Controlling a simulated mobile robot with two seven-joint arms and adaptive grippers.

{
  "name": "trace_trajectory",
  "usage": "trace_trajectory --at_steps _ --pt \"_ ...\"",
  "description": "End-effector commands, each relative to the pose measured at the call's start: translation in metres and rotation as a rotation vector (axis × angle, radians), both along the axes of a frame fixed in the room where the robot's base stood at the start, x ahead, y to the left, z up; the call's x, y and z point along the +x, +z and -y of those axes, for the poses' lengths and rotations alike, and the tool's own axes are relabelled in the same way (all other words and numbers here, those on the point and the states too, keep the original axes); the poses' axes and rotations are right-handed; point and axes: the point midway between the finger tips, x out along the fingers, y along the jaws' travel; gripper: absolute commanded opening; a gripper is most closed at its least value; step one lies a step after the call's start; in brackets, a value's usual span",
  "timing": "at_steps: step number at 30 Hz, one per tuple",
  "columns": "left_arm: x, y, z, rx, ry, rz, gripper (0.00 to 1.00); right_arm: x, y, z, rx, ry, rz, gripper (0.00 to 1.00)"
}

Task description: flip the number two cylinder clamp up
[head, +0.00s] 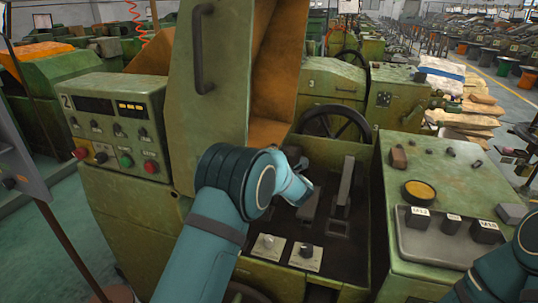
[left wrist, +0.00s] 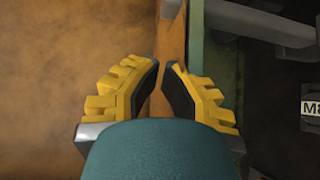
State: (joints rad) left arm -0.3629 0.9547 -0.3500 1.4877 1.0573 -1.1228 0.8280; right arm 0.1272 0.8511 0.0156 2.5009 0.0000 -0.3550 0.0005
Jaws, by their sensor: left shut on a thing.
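In the head view, a low grey clamp lever (head: 310,205) is in the dark machine bay beside my left gripper (head: 303,192). A taller grey clamp lever (head: 343,185) stands upright to its right. No numbers are legible on either. The left gripper's fingers are hidden in the head view by my wrist. In the left wrist view, the yellow fingers (left wrist: 165,64) converge, almost touching at the tips, around a narrow part that is hard to make out. A grey piece (left wrist: 171,9) shows just beyond the tips. Only part of my right arm shows at bottom right; its gripper is outside the view.
An open green cover (head: 205,100) stands behind my left arm. The control panel marked 2 (head: 113,120) is to the left. A black handwheel (head: 336,122) is behind the bay. A green bench (head: 450,175) with labelled blocks is to the right.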

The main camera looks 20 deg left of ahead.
Motion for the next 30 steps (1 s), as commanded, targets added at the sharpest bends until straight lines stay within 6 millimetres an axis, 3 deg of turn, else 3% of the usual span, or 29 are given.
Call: trace_trajectory --at_steps 9,24,30 --pt "0.033 -0.002 0.001 0.001 0.0 0.0 0.0 0.001 -0.003 0.0 0.0 -0.001 0.002 0.0" --pt "0.039 -0.002 0.002 0.0 -0.001 -0.003 0.0 0.001 -0.003 0.0 0.0 -0.001 0.002 0.0" --pt "0.051 0.001 0.002 0.001 0.001 -0.059 0.0 -0.001 0.009 0.0 0.0 0.0 -0.003 0.0"
